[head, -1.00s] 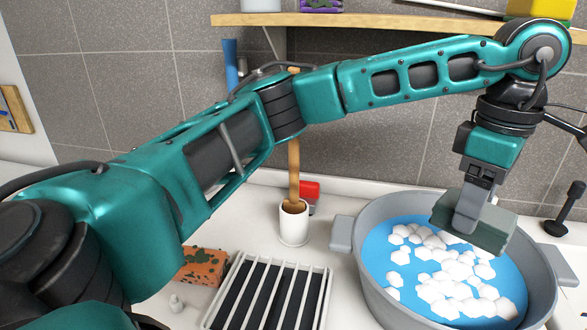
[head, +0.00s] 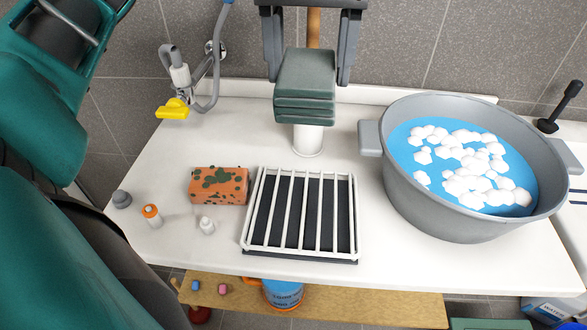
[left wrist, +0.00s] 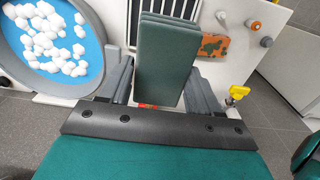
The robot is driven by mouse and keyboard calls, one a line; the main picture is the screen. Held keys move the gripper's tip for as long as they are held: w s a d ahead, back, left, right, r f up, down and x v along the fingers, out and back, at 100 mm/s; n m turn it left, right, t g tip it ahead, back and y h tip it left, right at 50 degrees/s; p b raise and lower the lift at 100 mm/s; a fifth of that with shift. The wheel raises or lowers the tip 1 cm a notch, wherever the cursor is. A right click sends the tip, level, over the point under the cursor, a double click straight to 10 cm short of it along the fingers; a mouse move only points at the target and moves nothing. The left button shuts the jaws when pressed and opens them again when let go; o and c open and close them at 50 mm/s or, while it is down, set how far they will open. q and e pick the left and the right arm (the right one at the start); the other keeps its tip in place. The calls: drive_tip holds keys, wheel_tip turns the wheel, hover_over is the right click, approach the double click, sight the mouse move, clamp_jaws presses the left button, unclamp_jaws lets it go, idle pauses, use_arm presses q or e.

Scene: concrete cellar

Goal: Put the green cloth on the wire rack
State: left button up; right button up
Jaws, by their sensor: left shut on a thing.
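The green cloth (head: 304,90) is a dark green folded stack. My left gripper (head: 309,70) is shut on it, with a grey finger at each side. It holds the cloth in the air beyond the far edge of the wire rack (head: 300,252), in front of a white cup. The rack has white bars over a dark base and is empty. In the left wrist view the cloth (left wrist: 164,65) hangs between the fingers and covers part of the rack (left wrist: 134,22). My right gripper is in neither view.
A grey pot (head: 440,213) of blue water with white foam stands right of the rack. An orange sponge (head: 219,186), a small white bottle (head: 207,225) and an orange-capped bottle (head: 152,216) are on the left. A white cup (head: 308,142) stands behind the rack.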

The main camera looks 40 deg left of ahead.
use_arm(q)
drive_tip(key=shift+f+b, duration=1.1)
drive_tip(key=shift+f, duration=8.6)
drive_tip(key=shift+f, duration=0.2)
drive_tip(key=o, duration=0.9)
drive_tip(key=shift+o, duration=0.2)
drive_tip(key=shift+r, duration=0.1)
